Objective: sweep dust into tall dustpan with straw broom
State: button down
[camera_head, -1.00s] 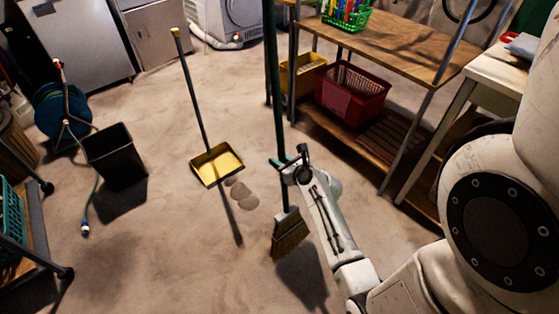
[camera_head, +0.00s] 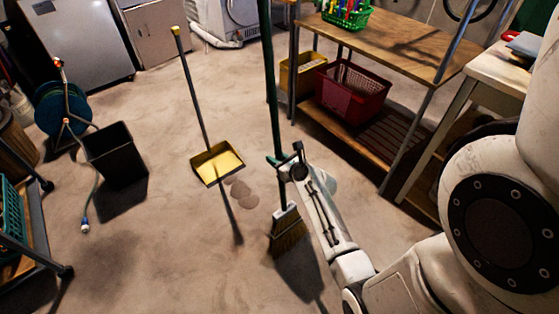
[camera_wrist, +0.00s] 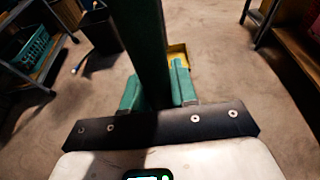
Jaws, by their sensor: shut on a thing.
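My gripper (camera_head: 281,162) is shut on the green handle of the straw broom (camera_head: 287,233). The broom is upright, with its straw head low, at or just above the floor; I cannot tell if it touches. In the wrist view the green handle (camera_wrist: 146,50) stands between my green fingers (camera_wrist: 154,92). The tall dustpan (camera_head: 218,165), yellow with a dark upright handle, stands on the floor left of the broom.
A black bin (camera_head: 116,157) and a hose reel (camera_head: 62,108) stand at the left. A shelf (camera_head: 400,50) with a red basket (camera_head: 352,91) stands right of the broom. A cart (camera_head: 25,225) is at the lower left. The floor around the dust is clear.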

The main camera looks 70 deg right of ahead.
jog(key=w+d+b, duration=0.9)
jog(key=w+b, duration=0.2)
jog(key=w, duration=0.3)
jog(key=w+d+b, duration=0.9)
jog(key=w+b, duration=0.1)
jog(key=w, duration=0.5)
jog(key=shift+w+b, duration=0.15)
jog(key=shift+b, duration=0.2)
dwell(1.3)
